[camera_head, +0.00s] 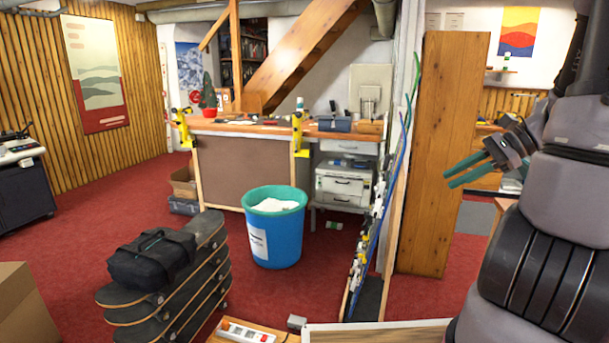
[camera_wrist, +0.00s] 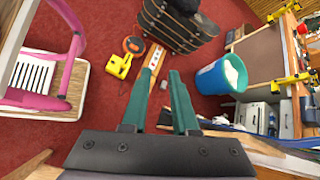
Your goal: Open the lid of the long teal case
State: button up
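I cannot make out a long teal case in either view. A small dark blue-grey box (camera_head: 335,123) with a handle sits on the far workbench, but it does not look long or teal. My gripper (camera_head: 452,178) is raised at the right of the head view, with its green fingers pointing left. In the wrist view my gripper (camera_wrist: 163,73) shows a gap between its fingers. It is open and empty, and touches nothing that I can see.
The workbench (camera_head: 240,180) stands at the back. A blue bin (camera_head: 275,240), stacked skateboards (camera_head: 185,285) with a black bag (camera_head: 152,259), and a tall wooden panel (camera_head: 435,150) stand around. A pink-framed chair (camera_wrist: 75,45) shows in the wrist view.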

jog(key=s+a+r+n+t+h, duration=0.1)
jog(key=s+a+r+n+h, duration=0.2)
jog(key=r, duration=0.4)
jog(key=s+a+r+n+t+h, duration=0.1)
jog(key=s+a+r+n+h, duration=0.3)
jog(key=a+r+n, duration=0.3)
jog(key=shift+s+a+n+t, duration=0.35)
jog(key=shift+s+n+t, duration=0.05)
jog(key=shift+s+n, duration=0.35)
jog(key=shift+s+r, duration=0.15)
jog(key=shift+r, duration=0.25)
jog(key=shift+c, duration=0.9)
jog(key=shift+s+r+t+h, duration=0.1)
jog(key=shift+r+t+h, duration=0.1)
jog(key=shift+t+h, duration=0.15)
grip_shut()
